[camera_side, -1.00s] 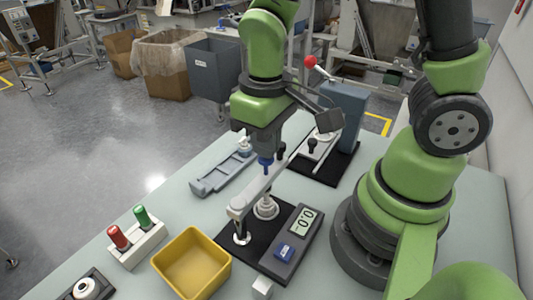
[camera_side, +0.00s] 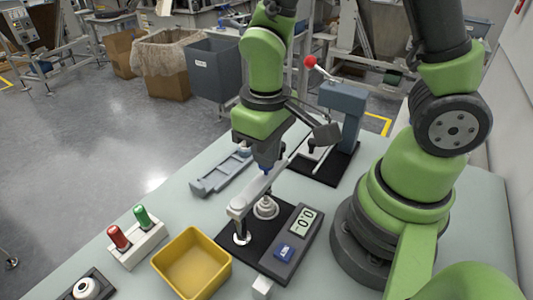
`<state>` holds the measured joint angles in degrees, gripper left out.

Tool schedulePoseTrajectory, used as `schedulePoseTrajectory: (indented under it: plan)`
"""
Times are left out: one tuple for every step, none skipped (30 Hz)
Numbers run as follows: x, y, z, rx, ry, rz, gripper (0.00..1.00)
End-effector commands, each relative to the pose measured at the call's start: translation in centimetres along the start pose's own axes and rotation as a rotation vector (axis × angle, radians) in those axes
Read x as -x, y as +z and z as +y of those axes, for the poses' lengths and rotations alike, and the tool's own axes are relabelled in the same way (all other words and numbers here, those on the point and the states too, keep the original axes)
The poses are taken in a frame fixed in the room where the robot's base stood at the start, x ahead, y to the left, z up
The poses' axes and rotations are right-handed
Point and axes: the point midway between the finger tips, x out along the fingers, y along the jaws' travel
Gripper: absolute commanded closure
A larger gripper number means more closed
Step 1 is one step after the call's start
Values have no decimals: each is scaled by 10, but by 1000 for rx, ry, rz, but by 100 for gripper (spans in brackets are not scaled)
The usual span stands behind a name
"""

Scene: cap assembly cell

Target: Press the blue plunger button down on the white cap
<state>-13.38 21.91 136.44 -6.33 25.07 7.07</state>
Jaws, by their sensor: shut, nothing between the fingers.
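My gripper (camera_side: 267,168) points down over the far part of a pale bar (camera_side: 254,195) on the black base plate. Its fingers are shut and empty, and largely hidden by the gripper body. A small blue piece (camera_side: 267,171) shows right at the fingertips; I cannot tell whether it is the plunger button or a part of the gripper, nor whether there is contact. A white stepped round piece (camera_side: 266,208), perhaps the cap, stands upright on the plate beside the bar. A smaller white round piece (camera_side: 242,238) sits under the bar's near end.
A scale display with a blue button (camera_side: 284,252) lies right of the plate. A yellow bin (camera_side: 192,264) and a red and green button stand (camera_side: 136,236) are nearer left. A grey tray fixture (camera_side: 222,176) and a red-knobbed press (camera_side: 343,98) stand farther back.

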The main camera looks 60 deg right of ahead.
Motion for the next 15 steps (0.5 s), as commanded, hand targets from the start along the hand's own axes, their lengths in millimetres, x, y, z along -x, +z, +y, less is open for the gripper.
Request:
schedulePoseTrajectory:
  plan:
    - [-3,0,0,0,0,-2,100]
    - [-4,0,0,-1,1,-3,100]
    - [-6,0,0,0,1,-3,100]
    - [-7,0,0,0,1,-2,100]
    - [-9,0,0,0,1,-3,100]
    - [-10,0,0,0,1,-2,100]
    - [-10,0,0,1,0,-1,100]
    - [-11,0,0,1,0,0,100]
    - [-11,0,0,1,0,0,100]
    - [-11,0,0,1,0,0,100]
    - [-11,0,0,1,0,0,100]
    - [-11,0,0,1,0,0,100]
    - [-11,0,0,1,0,0,100]
    - [-11,0,0,1,0,0,100]
    - [-11,0,0,1,0,0,100]
